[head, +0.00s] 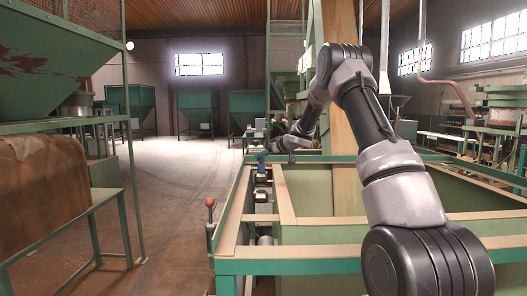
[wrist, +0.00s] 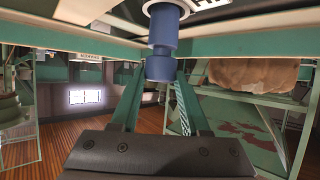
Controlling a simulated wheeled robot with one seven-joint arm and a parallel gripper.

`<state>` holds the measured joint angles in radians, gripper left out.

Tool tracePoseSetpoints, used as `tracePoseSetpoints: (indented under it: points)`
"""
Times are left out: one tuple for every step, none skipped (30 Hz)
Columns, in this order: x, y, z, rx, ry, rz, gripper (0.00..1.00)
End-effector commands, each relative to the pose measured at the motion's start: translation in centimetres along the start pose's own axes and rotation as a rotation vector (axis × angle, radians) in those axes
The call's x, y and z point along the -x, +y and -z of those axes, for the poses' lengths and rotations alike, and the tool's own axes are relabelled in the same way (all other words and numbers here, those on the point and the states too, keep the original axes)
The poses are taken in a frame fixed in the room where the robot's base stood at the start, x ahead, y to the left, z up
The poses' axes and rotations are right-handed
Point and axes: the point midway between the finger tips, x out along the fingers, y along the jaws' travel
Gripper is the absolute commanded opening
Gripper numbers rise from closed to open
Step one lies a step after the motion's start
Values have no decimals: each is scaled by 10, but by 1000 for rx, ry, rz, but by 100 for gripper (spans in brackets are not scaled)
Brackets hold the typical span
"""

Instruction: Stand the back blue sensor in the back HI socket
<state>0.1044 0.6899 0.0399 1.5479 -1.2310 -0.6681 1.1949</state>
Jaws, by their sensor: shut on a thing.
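The blue sensor (wrist: 161,45) stands out from between my fingers in the wrist view, with a grey collar near its far end. My gripper (wrist: 160,78) is shut on its near end. The wrist picture looks upside down, with the wooden ceiling at the bottom. A pale ring (wrist: 208,8) lies around or behind the sensor's far end at the top edge; I cannot tell if they touch. In the head view my gripper (head: 276,148) is small and far off, at the back of the green frame, beside a blue piece (head: 262,160). The socket's label is not readable.
A green frame with wooden-topped rails (head: 287,196) surrounds open bins on the right. A red-knobbed lever (head: 210,203) stands at its left corner. A green hopper (head: 60,60) and a brown sack (head: 40,190) stand at left. The aisle floor (head: 170,190) is clear.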

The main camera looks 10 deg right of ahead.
Motion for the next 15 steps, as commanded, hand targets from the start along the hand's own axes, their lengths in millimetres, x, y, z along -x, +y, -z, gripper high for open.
tracePoseSetpoints:
  points:
    - [-2, 0, -5, 0, -1, 1, 0]
    - [-3, 0, -7, 0, -1, 1, 0]
    - [-4, 0, -9, -1, -1, 1, 0]
    - [-5, 0, -11, 0, -1, 1, 0]
    - [-6, 0, -13, 1, -1, 1, 0]
    - [-7, 0, -14, 1, -1, 0, 0]
    - [-7, 0, -15, 0, 0, 0, 0]
    - [-8, 0, -16, 0, 0, 0, 0]
    - [-8, 0, -17, 0, 0, 0, 0]
    - [-8, 0, -18, 0, 0, 0, 0]
    - [-8, 0, -18, 1, 0, 0, 0]
    - [-8, 0, -18, 1, 0, 0, 0]
    - [-8, 0, -18, 1, 0, 0, 0]
    - [-8, 0, -18, 2, 0, 0, 0]
    - [-8, 0, -18, 2, 0, 0, 0]
